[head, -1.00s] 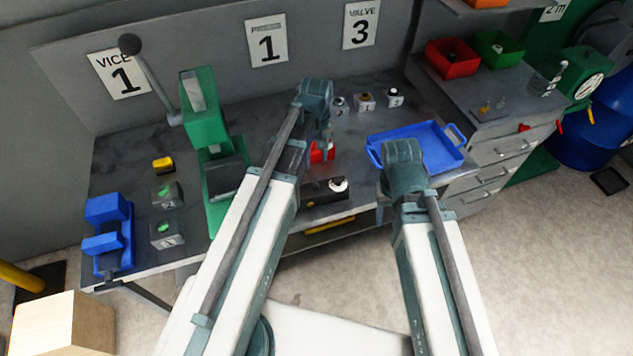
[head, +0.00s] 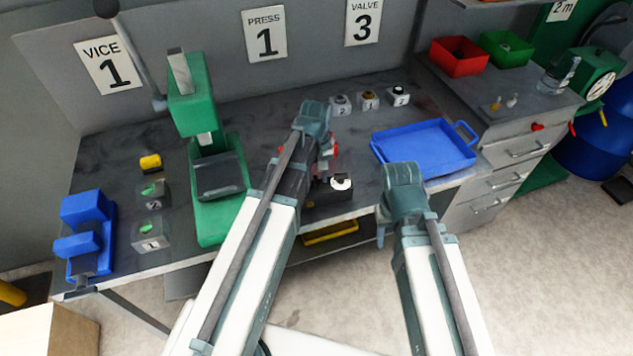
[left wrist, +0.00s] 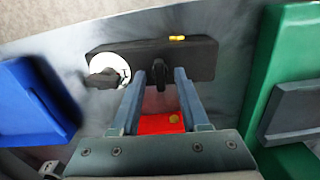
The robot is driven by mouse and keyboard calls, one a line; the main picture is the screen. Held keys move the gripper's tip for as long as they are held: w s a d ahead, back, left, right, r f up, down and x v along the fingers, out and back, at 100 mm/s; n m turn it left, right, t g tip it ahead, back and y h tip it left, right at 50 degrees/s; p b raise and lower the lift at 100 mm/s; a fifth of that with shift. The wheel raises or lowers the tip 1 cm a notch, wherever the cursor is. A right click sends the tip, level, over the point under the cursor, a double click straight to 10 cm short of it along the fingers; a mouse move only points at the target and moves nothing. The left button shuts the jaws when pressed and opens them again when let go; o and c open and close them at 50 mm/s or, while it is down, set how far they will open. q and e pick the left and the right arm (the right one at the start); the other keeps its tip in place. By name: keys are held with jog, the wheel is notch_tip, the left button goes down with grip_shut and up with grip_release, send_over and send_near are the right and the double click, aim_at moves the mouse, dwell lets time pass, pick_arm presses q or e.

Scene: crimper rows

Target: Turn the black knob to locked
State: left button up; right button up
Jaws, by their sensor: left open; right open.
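A dark block (head: 325,197) on the bench front carries a white dial (head: 340,182) with a black knob on it; both are partly behind my left arm. In the left wrist view the dark block (left wrist: 190,62) spans the top, with the black knob (left wrist: 103,78) on its white dial (left wrist: 122,62) at left and a black upright piece (left wrist: 159,75) in the middle. My left gripper (left wrist: 157,76) is open, its fingers on either side of this middle piece; contact cannot be told. My right gripper (head: 382,232) is in front of the bench edge, partly hidden, holding nothing visible.
A red box with a yellow spot (left wrist: 160,124) shows between my left fingers. The green press (head: 220,215) stands left, a blue tray (head: 430,147) right. Small boxes with silver (head: 340,104), gold (head: 369,99) and black (head: 398,95) tops stand behind. A blue vice (head: 85,240) is far left.

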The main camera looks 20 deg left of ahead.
pick_arm(q)
grip_shut()
jog(key=shift+m, duration=0.3)
dwell(0.3)
jog(key=m, duration=0.3)
jog(key=shift+m, duration=0.3)
jog(key=m, duration=0.4)
jog(key=shift+m, duration=0.3)
jog(key=m, duration=0.4)
jog(key=shift+m, duration=2.5)
